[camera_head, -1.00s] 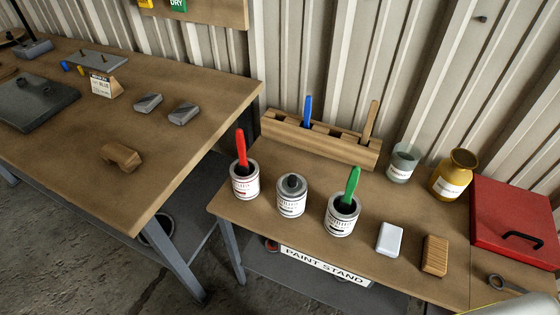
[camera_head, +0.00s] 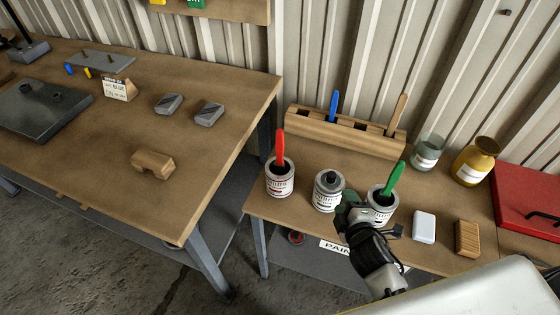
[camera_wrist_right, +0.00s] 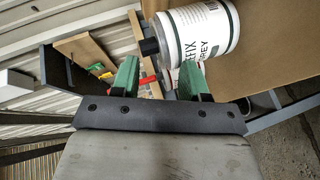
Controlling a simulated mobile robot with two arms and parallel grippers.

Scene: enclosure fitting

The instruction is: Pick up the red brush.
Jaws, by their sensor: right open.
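The red brush (camera_head: 280,148) stands upright, handle up, in the left white paint can (camera_head: 280,182) on the paint stand. My right gripper (camera_head: 346,205) is open and empty, in front of the stand between the middle and right cans, to the right of the red brush and apart from it. In the right wrist view its green fingers (camera_wrist_right: 160,78) are spread. A small red piece, apparently the brush handle (camera_wrist_right: 148,79), shows beyond them. The grey-labelled can (camera_wrist_right: 205,35) lies close by the fingers. My left gripper is not in view.
The middle can (camera_head: 328,195) has a dark knob on top. A green brush (camera_head: 394,178) stands in the right can (camera_head: 382,207). A wooden rack (camera_head: 345,133) holds the blue brush (camera_head: 334,105) and a wooden-handled one. The workbench (camera_head: 205,150) stands to the left.

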